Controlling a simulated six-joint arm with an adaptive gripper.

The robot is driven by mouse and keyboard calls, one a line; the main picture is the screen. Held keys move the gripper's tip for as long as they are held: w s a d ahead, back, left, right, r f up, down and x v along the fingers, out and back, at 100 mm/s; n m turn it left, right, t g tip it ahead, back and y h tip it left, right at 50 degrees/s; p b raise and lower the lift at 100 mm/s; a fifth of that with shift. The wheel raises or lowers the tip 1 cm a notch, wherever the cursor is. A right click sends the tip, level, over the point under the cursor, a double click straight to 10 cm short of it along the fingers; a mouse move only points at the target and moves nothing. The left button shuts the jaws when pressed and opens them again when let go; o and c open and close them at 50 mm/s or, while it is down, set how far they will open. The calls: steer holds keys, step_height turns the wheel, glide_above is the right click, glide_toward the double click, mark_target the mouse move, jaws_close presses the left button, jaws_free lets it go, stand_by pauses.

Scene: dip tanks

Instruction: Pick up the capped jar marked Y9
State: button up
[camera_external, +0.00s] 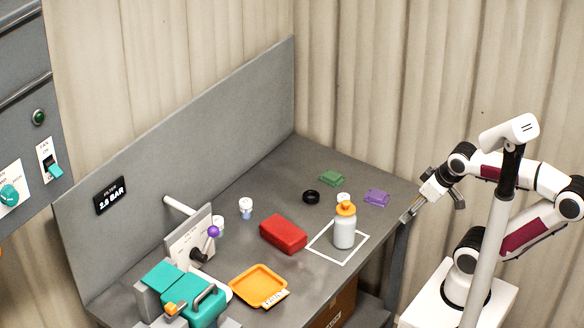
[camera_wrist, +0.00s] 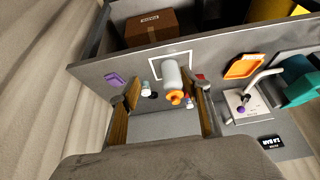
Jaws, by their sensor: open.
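Small white-capped jars stand on the grey bench: one (camera_external: 246,205) near the back panel, one (camera_external: 218,222) by the lever plate, and one (camera_external: 343,197) partly behind a white bottle. I cannot read Y9 on any of them. In the wrist view one white-capped jar (camera_wrist: 147,87) shows near the left finger, and another (camera_wrist: 190,102) is partly hidden by the right finger. My gripper (camera_external: 408,215) is open and empty at the bench's right edge, apart from the jars. Its two fingers also frame the wrist view (camera_wrist: 167,95).
A white bottle with an orange cap (camera_external: 345,232) stands inside a white square outline. Around it are a red block (camera_external: 283,235), a black ring (camera_external: 311,197), green (camera_external: 332,178) and purple (camera_external: 376,198) pieces, an orange tray (camera_external: 258,286) and a teal device (camera_external: 190,295).

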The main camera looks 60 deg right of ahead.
steer(key=w+d+f+n+t+h, duration=0.1)
steer(key=w+d+f+t+h, duration=0.25)
steer(key=w+d, duration=1.25)
steer(key=w+f+n+t+y, duration=0.1)
steer(key=w+f+y, duration=0.1)
steer(key=f, duration=0.1)
steer(key=w+a+f+n+t+y, duration=0.1)
steer(key=w+f+y, duration=0.1)
steer(key=f, duration=0.2)
steer(key=w+a+f+t+y, duration=0.1)
steer(key=w+f+y, duration=0.1)
steer(key=w+f, duration=0.1)
steer(key=shift+w+f+n, duration=0.1)
steer(key=shift+f+n, duration=0.3)
steer(key=shift+s+a+f+y, duration=0.2)
steer(key=shift+a+f+y, duration=0.15)
steer(key=shift+a+y, duration=0.15)
steer(key=shift+s+a+t+y, duration=0.2)
steer(key=shift+a+t+y, duration=0.15)
steer(key=shift+y, duration=0.1)
steer(key=shift+x, duration=1.3)
